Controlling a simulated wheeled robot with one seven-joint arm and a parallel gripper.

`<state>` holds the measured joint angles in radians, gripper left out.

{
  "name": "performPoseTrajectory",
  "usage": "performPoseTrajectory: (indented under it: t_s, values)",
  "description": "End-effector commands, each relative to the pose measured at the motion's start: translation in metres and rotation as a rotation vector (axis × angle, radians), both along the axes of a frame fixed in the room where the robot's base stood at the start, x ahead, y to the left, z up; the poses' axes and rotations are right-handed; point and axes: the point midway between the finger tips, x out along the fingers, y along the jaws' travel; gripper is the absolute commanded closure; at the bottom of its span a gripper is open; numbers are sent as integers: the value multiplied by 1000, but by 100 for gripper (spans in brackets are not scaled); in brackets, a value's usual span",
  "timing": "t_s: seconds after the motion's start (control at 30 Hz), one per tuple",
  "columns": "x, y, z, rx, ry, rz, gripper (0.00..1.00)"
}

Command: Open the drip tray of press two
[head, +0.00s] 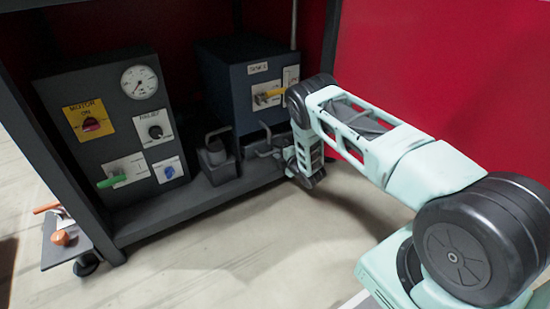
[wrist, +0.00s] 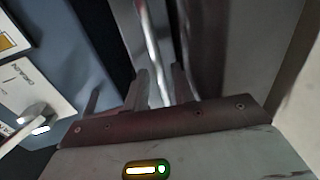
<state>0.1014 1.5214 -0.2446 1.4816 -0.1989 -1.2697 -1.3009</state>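A blue-grey press box (head: 225,95) stands on the dark shelf, with a white label ending in what looks like a 2 and a yellow lever (head: 268,95) on its front. A small dark container with an upright handle (head: 216,158) stands at its lower left. A thin dark bar (head: 264,130) shows low on the box front. I cannot tell which part is the drip tray.
A grey control panel (head: 105,100) with a gauge, switches and a green lever stands to the left. A cabinet post (head: 45,145) rises in front at the left. A small low trolley (head: 65,245) stands at the lower left. The floor (head: 235,250) in front is clear.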

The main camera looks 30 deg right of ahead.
Motion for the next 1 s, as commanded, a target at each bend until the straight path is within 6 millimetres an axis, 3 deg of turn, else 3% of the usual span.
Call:
performPoseTrajectory:
  t_s: [0.2,0.53,0.63,0.87,1.0]
  values:
    - [20,1,-6,1,0,0,75]
    - [23,1,-5,1,0,0,75]
    - [23,1,-5,1,0,0,100]
    - [21,1,-4,1,2,0,100]
    - [3,0,-1,2,7,0,100]
